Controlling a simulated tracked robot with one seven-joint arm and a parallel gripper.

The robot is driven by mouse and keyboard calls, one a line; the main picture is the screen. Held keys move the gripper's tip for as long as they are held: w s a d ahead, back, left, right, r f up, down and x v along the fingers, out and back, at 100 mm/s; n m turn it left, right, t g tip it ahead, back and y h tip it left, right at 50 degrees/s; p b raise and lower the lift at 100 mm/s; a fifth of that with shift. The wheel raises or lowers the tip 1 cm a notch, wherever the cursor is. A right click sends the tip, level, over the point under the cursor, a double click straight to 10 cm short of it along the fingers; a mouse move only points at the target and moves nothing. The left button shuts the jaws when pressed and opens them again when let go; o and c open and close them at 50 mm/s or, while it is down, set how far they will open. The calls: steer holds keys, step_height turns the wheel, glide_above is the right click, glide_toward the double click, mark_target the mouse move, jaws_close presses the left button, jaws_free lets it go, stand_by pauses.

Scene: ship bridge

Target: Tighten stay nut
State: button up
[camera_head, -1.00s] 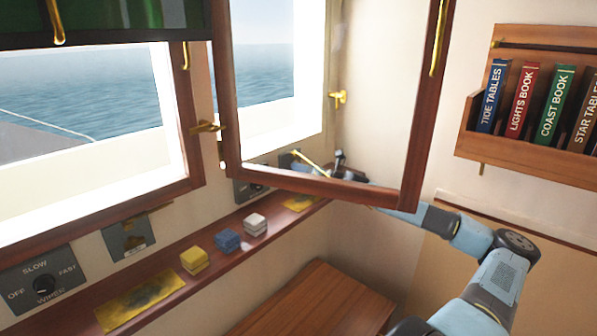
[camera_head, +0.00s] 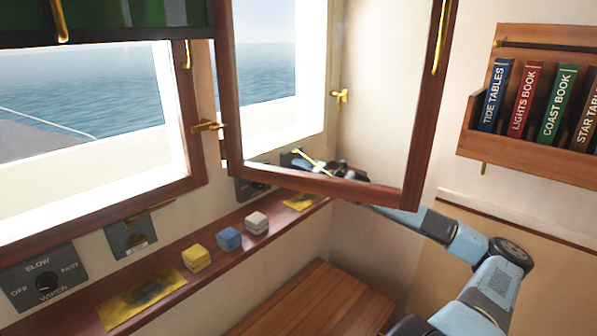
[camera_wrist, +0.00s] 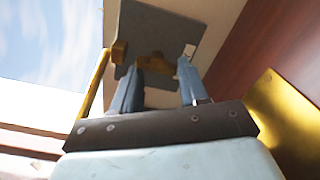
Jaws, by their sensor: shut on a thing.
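The open wood-framed window (camera_head: 300,183) has a thin brass stay (camera_head: 313,158) at its lower edge. My gripper (camera_head: 322,164) is at the right end of this stay, seen through the glass and small. In the wrist view, my gripper (camera_wrist: 158,82) has its two blue-grey fingers on either side of a brass nut (camera_wrist: 153,66), shut on it. The nut is in front of a grey plate (camera_wrist: 155,28). The brass stay (camera_wrist: 96,85) slants up at the left there. The fingers partly hide the nut.
A narrow ledge (camera_head: 165,300) below the windows holds yellow (camera_head: 196,258), blue (camera_head: 228,239) and pale (camera_head: 257,222) blocks. A bookshelf (camera_head: 530,140) hangs at the right. A wooden bench top (camera_head: 315,300) is below. The window frame stands between the head camera and my gripper.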

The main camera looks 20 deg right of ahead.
steer(key=shift+w+d+r, duration=0.2)
steer(key=shift+d+r, duration=0.15)
steer(key=shift+d, duration=0.15)
steer(key=o, duration=0.8)
steer(key=shift+d, duration=0.1)
steer(key=shift+o, duration=1.1)
steer(key=shift+s+a+f, duration=0.1)
steer(key=shift+a, duration=0.15)
steer(key=v, duration=1.3)
steer(key=shift+s+d, duration=0.25)
steer(key=shift+s, duration=0.05)
